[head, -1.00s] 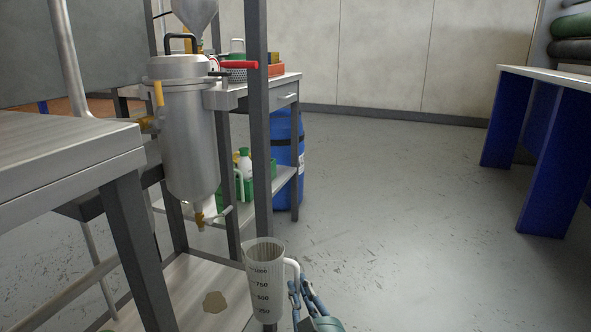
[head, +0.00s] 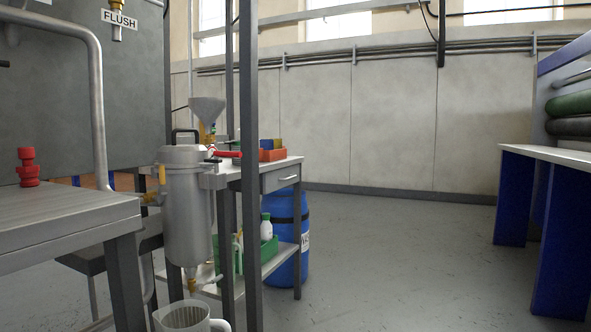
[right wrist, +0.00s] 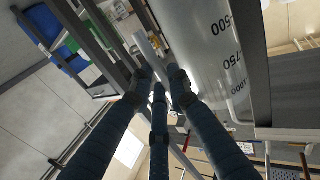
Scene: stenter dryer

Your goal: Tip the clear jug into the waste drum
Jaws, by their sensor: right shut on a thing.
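In the right wrist view the jug (right wrist: 222,55) is large, with black volume marks. My right gripper (right wrist: 157,80) is shut on its pale handle (right wrist: 146,46). The blue drum (head: 288,262) stands on the floor behind the bench, partly hidden by it; a white label shows at its right side but is not readable. It also seems to show in the right wrist view (right wrist: 40,22). My left gripper is in neither view.
A steel filter vessel (head: 187,215) with a bottom tap hangs above and behind the jug. A grey upright post (head: 250,150) and the bench (head: 283,177) stand between jug and drum. A steel table (head: 70,222) is at left. Open floor (head: 400,260) lies right of the drum.

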